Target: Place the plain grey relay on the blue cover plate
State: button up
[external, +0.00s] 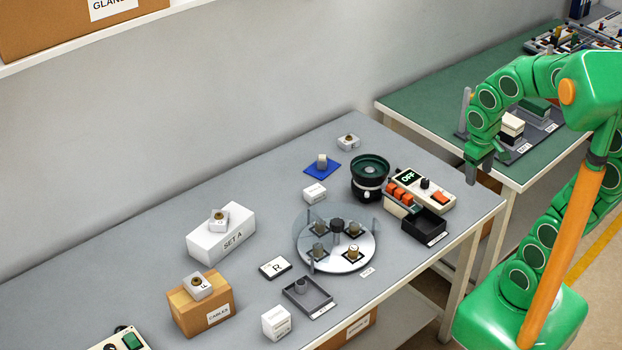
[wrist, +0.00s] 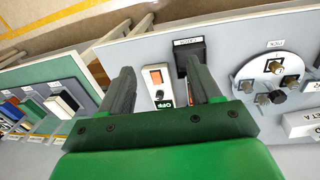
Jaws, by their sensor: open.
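The blue cover plate (external: 311,174) lies flat at the back of the grey table. A small grey block (external: 322,159) stands on it. I cannot tell which of these is the plain grey relay. My gripper (external: 482,170) is open and empty, in the air near the right end of the grey table, well away from the plate. In the wrist view its two fingers (wrist: 162,85) are spread apart. I cannot make out the blue plate there.
The round disc (external: 330,264) carries several pieces behind a clear guard. Near it are a black bowl feeder (external: 370,165), a switch box (external: 432,196) reading OFF and a black tray (external: 416,228). White and cardboard boxes stand left. A green table (external: 425,102) lies beyond a gap.

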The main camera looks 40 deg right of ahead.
jog(key=s+a+g+y, duration=0.1)
jog(key=s+a, duration=0.4)
jog(key=s, duration=0.4)
jog(key=shift+s+r+n+g+y, duration=0.25)
jog(key=shift+s+n+g+y, duration=0.05)
jog(key=shift+g, duration=0.1)
dwell(0.4)
